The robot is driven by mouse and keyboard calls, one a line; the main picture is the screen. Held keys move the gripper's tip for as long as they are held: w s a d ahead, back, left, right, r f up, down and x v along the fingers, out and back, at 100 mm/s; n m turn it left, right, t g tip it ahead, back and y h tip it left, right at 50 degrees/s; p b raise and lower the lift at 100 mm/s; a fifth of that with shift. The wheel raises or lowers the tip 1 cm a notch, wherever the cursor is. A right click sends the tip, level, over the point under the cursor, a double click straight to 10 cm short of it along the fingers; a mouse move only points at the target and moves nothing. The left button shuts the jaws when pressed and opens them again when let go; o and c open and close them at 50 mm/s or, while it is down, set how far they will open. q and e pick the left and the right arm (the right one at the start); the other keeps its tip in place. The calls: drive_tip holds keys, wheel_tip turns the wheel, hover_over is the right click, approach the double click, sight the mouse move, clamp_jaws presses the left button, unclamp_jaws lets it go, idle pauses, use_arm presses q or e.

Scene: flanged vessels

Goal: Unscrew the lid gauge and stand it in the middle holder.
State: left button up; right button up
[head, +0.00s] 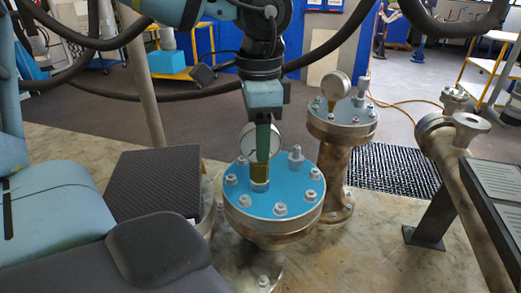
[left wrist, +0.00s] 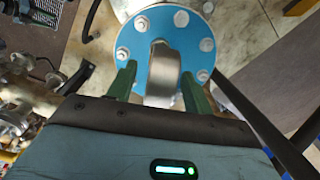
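The lid gauge (head: 247,143) has a round white dial and a brass stem. It stands upright at the middle of the blue bolted lid (head: 285,180) on the near vessel. My left gripper (head: 263,156) points straight down over it, with green fingers partly covering the dial. In the left wrist view the gauge (left wrist: 163,75) shows edge-on between the two apart fingers (left wrist: 160,72), with a gap visible at the left finger. Contact with the stem is hidden. I cannot make out a middle holder. My right gripper is not in view.
A second flanged vessel (head: 345,128) with its own gauge (head: 335,86) stands just behind right. A rusty pipe (head: 463,195) with flanges is at the right. A black ribbed pad (head: 155,182) is left of the near vessel. A black floor grate (head: 395,170) lies behind.

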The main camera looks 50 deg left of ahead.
use_arm(q)
drive_tip(key=shift+r, duration=0.1)
drive_tip(key=shift+r, duration=0.3)
wheel_tip(320, 180, up, 7)
idle(0.4)
drive_tip(key=shift+c, duration=0.4)
